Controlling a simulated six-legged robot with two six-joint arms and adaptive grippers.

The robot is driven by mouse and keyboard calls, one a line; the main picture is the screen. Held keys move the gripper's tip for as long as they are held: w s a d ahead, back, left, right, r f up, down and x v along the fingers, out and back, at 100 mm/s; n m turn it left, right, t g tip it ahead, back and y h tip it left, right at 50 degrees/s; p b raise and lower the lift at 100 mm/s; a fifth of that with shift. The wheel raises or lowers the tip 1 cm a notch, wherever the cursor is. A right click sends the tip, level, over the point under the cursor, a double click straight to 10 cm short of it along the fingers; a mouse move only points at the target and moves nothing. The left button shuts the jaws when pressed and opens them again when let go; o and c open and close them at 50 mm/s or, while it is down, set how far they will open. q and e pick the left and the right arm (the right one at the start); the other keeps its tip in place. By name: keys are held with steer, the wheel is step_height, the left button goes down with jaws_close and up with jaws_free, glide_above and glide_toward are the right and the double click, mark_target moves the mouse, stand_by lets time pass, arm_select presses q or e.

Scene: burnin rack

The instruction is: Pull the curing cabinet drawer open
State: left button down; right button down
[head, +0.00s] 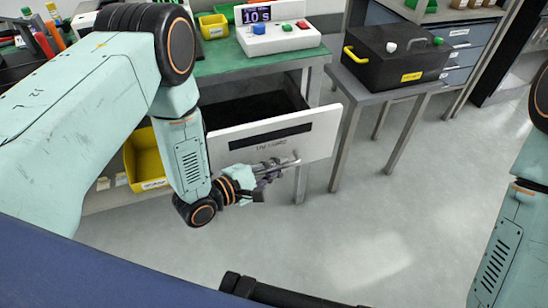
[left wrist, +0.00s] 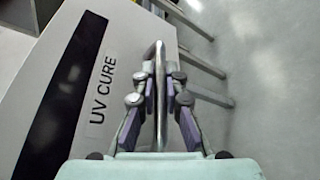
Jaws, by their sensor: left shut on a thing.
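The curing cabinet drawer has a white front panel (head: 318,138) with a dark strip and a label; the left wrist view shows "UV CURE" on this panel (left wrist: 118,60). The drawer stands pulled out below the green bench top, and its dark inside (head: 250,108) shows from above. A metal bar handle (head: 291,162) sits on the panel's front. My left gripper (head: 268,173) is shut on this handle. In the left wrist view the fingers (left wrist: 160,82) close around the bar (left wrist: 160,120) from both sides. My right gripper is out of view; only part of that arm shows.
The green bench (head: 225,62) carries a white timer box (head: 278,38) reading "10 s" and a yellow bin (head: 213,26). A yellow bin (head: 145,160) sits left of the drawer. A grey table (head: 388,92) with a black case (head: 395,56) stands right. The floor in front is clear.

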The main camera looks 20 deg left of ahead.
arm_select(q)
steer(key=shift+s+d+r, duration=0.1)
steer(key=shift+s+d, duration=0.4)
steer(key=shift+s, duration=0.1)
steer(key=c, duration=1.7)
jaws_free()
steer(key=shift+s, duration=0.1)
steer(key=v, duration=1.2)
